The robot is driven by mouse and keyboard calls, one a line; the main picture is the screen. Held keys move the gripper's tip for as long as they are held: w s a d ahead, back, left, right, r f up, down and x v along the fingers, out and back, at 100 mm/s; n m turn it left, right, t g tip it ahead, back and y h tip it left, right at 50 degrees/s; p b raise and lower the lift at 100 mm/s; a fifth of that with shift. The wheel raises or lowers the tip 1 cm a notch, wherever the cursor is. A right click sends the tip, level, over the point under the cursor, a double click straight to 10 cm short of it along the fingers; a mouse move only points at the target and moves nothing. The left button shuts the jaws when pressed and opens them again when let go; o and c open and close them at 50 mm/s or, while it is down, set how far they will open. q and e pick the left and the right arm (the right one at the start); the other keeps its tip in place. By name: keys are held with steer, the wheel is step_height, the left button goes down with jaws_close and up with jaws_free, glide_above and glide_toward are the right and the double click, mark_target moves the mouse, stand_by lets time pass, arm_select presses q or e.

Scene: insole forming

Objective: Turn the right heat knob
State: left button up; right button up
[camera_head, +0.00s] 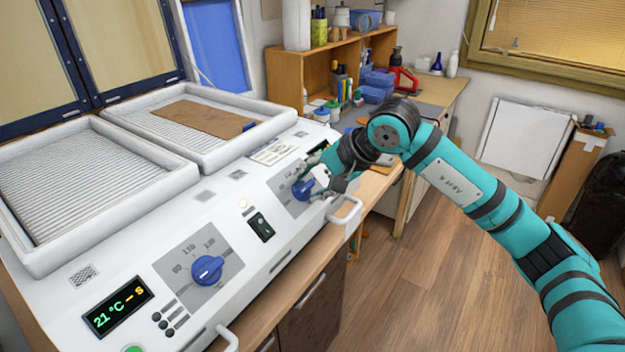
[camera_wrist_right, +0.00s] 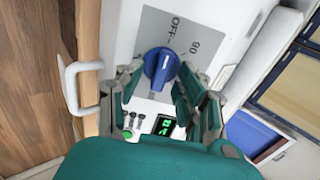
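The right heat knob (camera_head: 303,188) is blue and sits on a grey dial plate at the far end of the machine's white front panel. It also shows in the right wrist view (camera_wrist_right: 161,67), with "OFF" and "90" printed on the plate around it. My right gripper (camera_head: 318,182) is at this knob, and its fingers partly hide the dial. In the right wrist view my right gripper (camera_wrist_right: 160,78) is open, with one finger on either side of the knob. Whether the fingers touch it is unclear. My left gripper is not in view.
A second blue knob (camera_head: 207,270) sits nearer, beside a display (camera_head: 118,305) reading 21°C. A black rocker switch (camera_head: 261,226) lies between the knobs. A white handle (camera_head: 346,212) juts out close below my right gripper. A brown sheet (camera_head: 205,118) lies on the far tray.

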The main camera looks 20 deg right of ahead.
jaws_close()
steer(key=shift+f, duration=0.1)
stand_by(0.3)
steer(key=m+b, duration=0.3)
steer(key=shift+f, duration=0.15)
steer(key=m+b, duration=0.2)
steer(key=m, duration=0.1)
steer(key=shift+s+m+b, duration=0.1)
steer(key=shift+m+b, duration=0.2)
steer(key=shift+m, duration=0.1)
steer(key=m+b, duration=0.2)
steer(key=m, duration=0.3)
steer(key=shift+b, duration=0.3)
steer(key=m+b, duration=0.1)
steer(key=m, duration=0.5)
steer(key=shift+s+a+b, duration=0.1)
steer(key=shift+s+b, duration=0.05)
steer(key=shift+b, duration=0.2)
